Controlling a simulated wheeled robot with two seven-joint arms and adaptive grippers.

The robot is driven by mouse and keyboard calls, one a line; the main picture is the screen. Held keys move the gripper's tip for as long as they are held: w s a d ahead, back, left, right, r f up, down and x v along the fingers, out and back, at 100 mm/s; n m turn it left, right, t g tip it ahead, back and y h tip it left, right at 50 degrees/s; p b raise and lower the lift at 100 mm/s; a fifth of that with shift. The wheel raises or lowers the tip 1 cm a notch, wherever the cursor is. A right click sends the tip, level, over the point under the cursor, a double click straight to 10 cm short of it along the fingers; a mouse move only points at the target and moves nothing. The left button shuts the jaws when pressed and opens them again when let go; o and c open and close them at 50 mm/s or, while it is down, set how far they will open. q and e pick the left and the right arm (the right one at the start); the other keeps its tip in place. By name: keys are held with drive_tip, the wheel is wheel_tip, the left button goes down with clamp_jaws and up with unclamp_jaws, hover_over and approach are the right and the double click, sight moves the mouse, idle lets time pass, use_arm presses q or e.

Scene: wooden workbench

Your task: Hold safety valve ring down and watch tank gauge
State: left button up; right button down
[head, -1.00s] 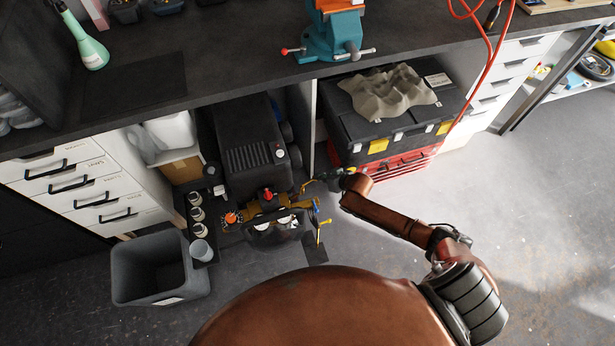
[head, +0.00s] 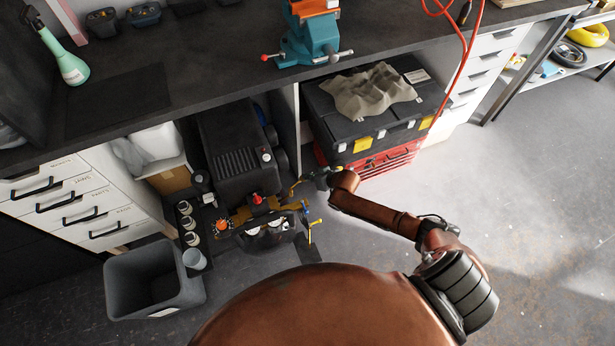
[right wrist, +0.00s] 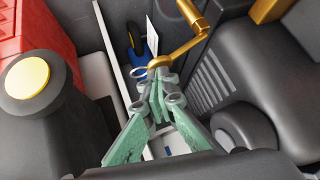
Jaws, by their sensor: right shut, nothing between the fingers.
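The black compressor (head: 232,145) stands under the bench, with brass fittings and a red knob (head: 257,198) at its front. Two pale gauge dials (head: 277,222) sit low on its front panel; their readings are too small to make out. In the right wrist view a brass ring (right wrist: 158,62) hangs off a brass fitting (right wrist: 190,38), right at my fingertips. My right gripper (head: 305,182) is beside the fittings, its green fingers (right wrist: 158,82) shut with nothing between them. Whether the tips touch the ring, I cannot tell. My left gripper is out of view.
A black toolbox on a red case (head: 370,160) stands right of the compressor, past a thin upright panel. A grey bin (head: 150,280) and several small canisters (head: 188,223) are at left. The bench top (head: 190,60) hangs over. Floor at right is clear.

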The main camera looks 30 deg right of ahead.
use_arm(q)
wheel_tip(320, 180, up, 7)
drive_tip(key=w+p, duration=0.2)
drive_tip(key=p, duration=0.5)
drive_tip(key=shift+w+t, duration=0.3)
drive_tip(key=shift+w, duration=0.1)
use_arm(e)
drive_tip(key=s+d+r, duration=0.1)
drive_tip(key=s+r, duration=0.6)
drive_tip(key=r, duration=0.4)
drive_tip(key=shift+d, duration=0.2)
